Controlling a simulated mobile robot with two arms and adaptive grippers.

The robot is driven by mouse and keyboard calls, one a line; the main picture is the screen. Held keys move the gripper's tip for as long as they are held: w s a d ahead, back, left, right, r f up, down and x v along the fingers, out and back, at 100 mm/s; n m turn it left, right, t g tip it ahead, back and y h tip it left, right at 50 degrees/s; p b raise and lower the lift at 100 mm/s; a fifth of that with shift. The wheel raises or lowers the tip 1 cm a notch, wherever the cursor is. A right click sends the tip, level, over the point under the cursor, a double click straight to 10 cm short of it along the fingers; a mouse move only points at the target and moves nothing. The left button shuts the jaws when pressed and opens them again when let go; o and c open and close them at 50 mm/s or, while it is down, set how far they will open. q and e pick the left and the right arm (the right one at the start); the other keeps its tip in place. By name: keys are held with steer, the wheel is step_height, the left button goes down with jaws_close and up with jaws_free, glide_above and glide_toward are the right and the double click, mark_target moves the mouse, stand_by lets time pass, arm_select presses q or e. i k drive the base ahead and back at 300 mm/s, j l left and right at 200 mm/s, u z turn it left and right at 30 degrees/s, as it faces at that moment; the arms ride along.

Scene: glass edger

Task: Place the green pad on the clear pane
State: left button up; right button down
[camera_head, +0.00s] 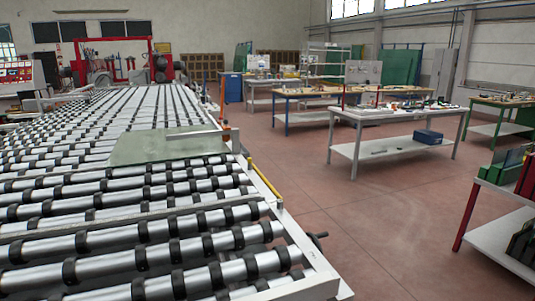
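A flat greenish-grey clear pane (150,149) lies on the roller conveyor (252,178), near its right side. A thin pale bar (194,135) shows over the pane's right part; I cannot tell whether it rests on the pane. I cannot make out the green pad for certain in this view. Neither of my grippers is in view.
A work table with a white lower shelf (410,152) and a blue box (428,136) stands to the right. A rack with green and red items (507,232) is at the right edge. Reddish floor (340,205) between them and the conveyor is clear.

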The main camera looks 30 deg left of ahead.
mark_target(178, 142)
steer(key=i+l+z, duration=0.15)
steer(key=i+l, duration=0.15)
steer(key=l, duration=0.25)
steer(key=i+l+z, duration=0.15)
steer(key=i+l, duration=0.15)
steer(key=l, duration=0.25)
steer(key=i+l+z, duration=0.15)
steer(key=i+l, duration=0.25)
steer(key=i+u, duration=0.4)
steer(key=i+l+u, duration=0.2)
steer(key=i+u, duration=0.2)
steer(key=i, duration=0.2)
steer(key=i+l+u, duration=0.4)
steer(key=i+j+u, duration=0.1)
steer(key=i+u, duration=0.2)
steer(key=i, duration=0.7)
steer(key=i+l+u, duration=0.1)
steer(key=i+u, duration=0.25)
steer(key=i, duration=0.65)
steer(key=i+u, duration=0.2)
steer(key=i, duration=0.4)
steer(key=i+u, duration=0.2)
steer(key=i, duration=0.4)
steer(key=i+l+u, duration=0.2)
steer(key=i, duration=0.4)
steer(key=i+u, duration=0.35)
steer(key=i+l+u, duration=0.25)
steer(key=i+u, duration=0.15)
steer(key=i+l+u, duration=0.35)
steer(key=i, duration=0.1)
